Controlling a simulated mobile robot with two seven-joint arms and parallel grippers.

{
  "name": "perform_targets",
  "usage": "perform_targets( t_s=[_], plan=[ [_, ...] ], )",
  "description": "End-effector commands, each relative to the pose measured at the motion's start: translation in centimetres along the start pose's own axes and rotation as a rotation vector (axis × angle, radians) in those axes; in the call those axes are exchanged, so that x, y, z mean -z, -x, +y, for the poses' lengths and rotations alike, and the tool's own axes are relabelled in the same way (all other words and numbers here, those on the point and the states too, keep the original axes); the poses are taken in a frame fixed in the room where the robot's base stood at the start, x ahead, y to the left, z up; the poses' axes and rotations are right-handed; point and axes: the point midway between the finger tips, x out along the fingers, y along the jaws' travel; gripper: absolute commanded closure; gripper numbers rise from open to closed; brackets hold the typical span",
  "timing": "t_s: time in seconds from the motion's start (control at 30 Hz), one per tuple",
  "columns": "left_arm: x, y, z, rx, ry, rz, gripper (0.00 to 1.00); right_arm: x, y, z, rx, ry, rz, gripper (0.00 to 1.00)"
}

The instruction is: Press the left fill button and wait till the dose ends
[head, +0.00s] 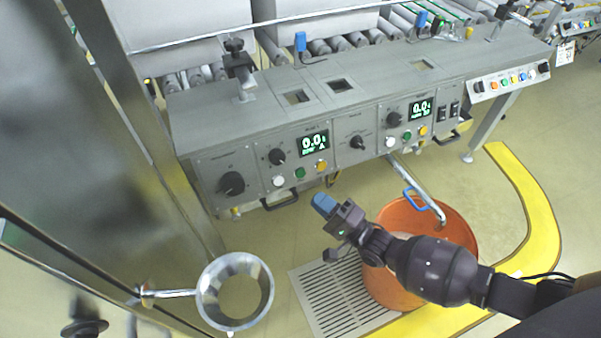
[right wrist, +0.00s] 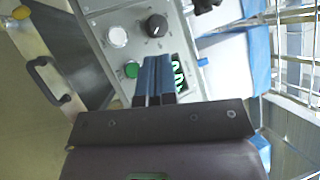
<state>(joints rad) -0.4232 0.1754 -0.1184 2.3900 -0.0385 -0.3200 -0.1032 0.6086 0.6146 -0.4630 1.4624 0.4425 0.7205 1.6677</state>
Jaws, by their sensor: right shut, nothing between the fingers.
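The left control panel on the grey bench has a green digital display (head: 313,143) reading 0.0. Below it are a white button (head: 278,181), a green button (head: 300,173) and a yellow one (head: 321,166); their labels are too small to read, so I cannot tell which is fill. My right gripper (head: 324,205), with blue fingertips, is shut and empty, in front of and below this panel. In the right wrist view, its fingers (right wrist: 154,78) lie between a green button (right wrist: 131,69) and a lit display (right wrist: 179,72) in the picture; contact is not visible. My left gripper is not in view.
A second panel on the right has its own display (head: 420,109) and buttons. An orange bucket (head: 455,225) stands below a metal spout on the floor, beside a grate (head: 330,300). A metal ring (head: 205,295) is at lower left. A yellow barrier (head: 530,200) curves at right.

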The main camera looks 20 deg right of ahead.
Motion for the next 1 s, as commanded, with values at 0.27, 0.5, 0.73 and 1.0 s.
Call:
perform_targets(
  t_s=[0.27,0.5,0.73,1.0],
  plan=[
    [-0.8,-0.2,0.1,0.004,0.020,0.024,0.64,1.4,-1.6,1.9,-0.005,-0.001,0.001,1.00],
    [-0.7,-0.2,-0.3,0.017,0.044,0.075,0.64,2.8,-3.6,3.4,-0.006,-0.002,0.001,1.00],
    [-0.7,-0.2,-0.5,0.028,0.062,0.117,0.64,3.9,-5.0,4.4,-0.006,-0.001,0.001,1.00],
    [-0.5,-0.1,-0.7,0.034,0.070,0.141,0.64,4.3,-5.8,4.4,-0.002,0.000,0.001,1.00]
  ],
)
